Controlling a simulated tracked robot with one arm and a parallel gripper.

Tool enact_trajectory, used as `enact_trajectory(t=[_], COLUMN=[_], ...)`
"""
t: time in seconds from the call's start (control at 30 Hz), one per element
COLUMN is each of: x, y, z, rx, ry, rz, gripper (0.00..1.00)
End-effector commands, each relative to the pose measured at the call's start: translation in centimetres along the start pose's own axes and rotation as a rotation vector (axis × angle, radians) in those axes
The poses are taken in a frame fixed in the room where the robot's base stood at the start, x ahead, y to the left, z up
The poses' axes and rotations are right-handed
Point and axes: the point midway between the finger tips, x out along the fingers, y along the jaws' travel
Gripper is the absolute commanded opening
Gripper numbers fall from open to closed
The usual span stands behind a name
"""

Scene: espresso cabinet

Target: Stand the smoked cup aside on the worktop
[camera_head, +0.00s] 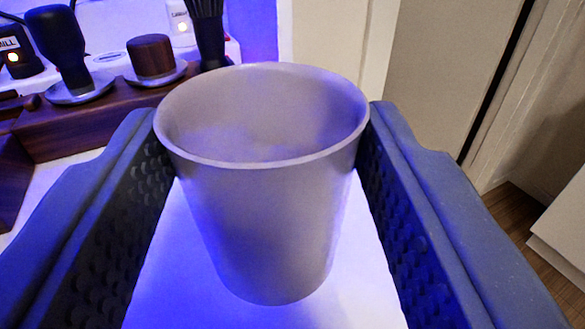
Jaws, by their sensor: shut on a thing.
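The smoked cup (265,220) is a grey, tapered cup with a wide open rim, in the middle of the head camera view. It is upright, and its inside looks empty. My gripper (264,140) is shut on it, with one dark blue, studded finger pressed against each side near the rim. The white worktop (165,285) shows below and around the cup. I cannot tell whether the cup's base touches the worktop or hangs just above it.
A dark wooden stand (85,130) at the back left holds a dark-handled tamper (62,45), a brown knob-topped tool (151,57) and a brush (208,35). A pale cabinet panel (440,70) rises behind right. The wooden floor (515,215) shows at the right.

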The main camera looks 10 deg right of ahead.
Motion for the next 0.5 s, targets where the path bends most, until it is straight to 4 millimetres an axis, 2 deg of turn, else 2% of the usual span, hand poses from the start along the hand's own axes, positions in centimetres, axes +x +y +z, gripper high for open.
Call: enact_trajectory(t=[0.17, 0.37, 0.5], x=[0.3, 0.3, 0.2], y=[0.1, 0.1, 0.1], z=[0.8, 3.4, 3.5], rx=[0.002, 0.002, 0.000], ry=[0.000, 0.000, 0.000], rz=[0.000, 0.001, 0.001], gripper=[0.26, 0.26, 0.26])
